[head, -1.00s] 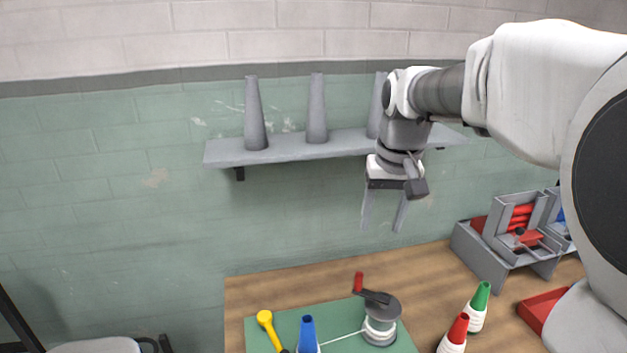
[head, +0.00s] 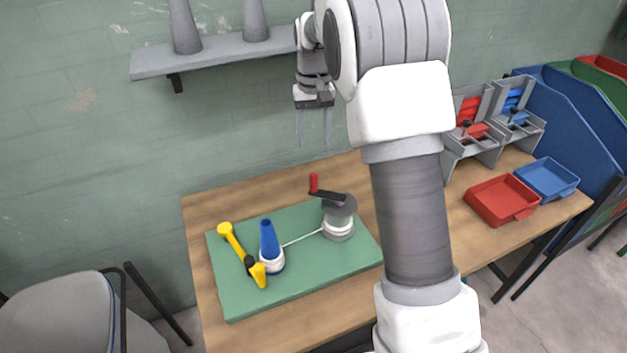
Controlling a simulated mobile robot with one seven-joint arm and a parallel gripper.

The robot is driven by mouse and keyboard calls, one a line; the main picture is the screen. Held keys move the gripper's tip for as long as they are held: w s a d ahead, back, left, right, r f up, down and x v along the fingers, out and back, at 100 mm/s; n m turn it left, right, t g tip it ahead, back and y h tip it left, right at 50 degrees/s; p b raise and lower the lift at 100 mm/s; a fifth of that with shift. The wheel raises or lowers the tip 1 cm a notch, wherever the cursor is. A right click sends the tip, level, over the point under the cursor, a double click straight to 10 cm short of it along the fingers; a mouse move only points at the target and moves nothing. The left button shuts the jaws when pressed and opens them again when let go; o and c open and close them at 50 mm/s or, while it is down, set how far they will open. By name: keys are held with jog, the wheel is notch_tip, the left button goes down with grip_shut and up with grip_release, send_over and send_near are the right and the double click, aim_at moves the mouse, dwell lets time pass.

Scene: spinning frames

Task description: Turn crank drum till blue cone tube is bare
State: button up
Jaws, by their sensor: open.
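The crank drum (head: 338,218) stands on the green mat (head: 235,305), with a grey top, white yarn around its body and a dark crank arm. Its red crank handle (head: 313,182) points up. A pale strand (head: 302,238) runs from the drum to the blue cone tube (head: 269,238). The tube stands upright; its upper part is bare blue and white yarn (head: 272,263) covers its lower part. My gripper (head: 314,143) is open and empty, pointing down. In the picture it is above the crank handle, apart from it.
A yellow tool (head: 228,233) lies left of the tube. The grey shelf (head: 150,66) bears grey cones. Red (head: 503,200) and blue (head: 548,178) trays and grey racks (head: 470,140) stand at right. My arm hides part of the table's middle.

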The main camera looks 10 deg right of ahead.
aim_at(314, 174)
notch_tip(314, 174, down, 14)
jog(key=shift+r, duration=0.1)
dwell(0.4)
grip_shut()
dwell(1.2)
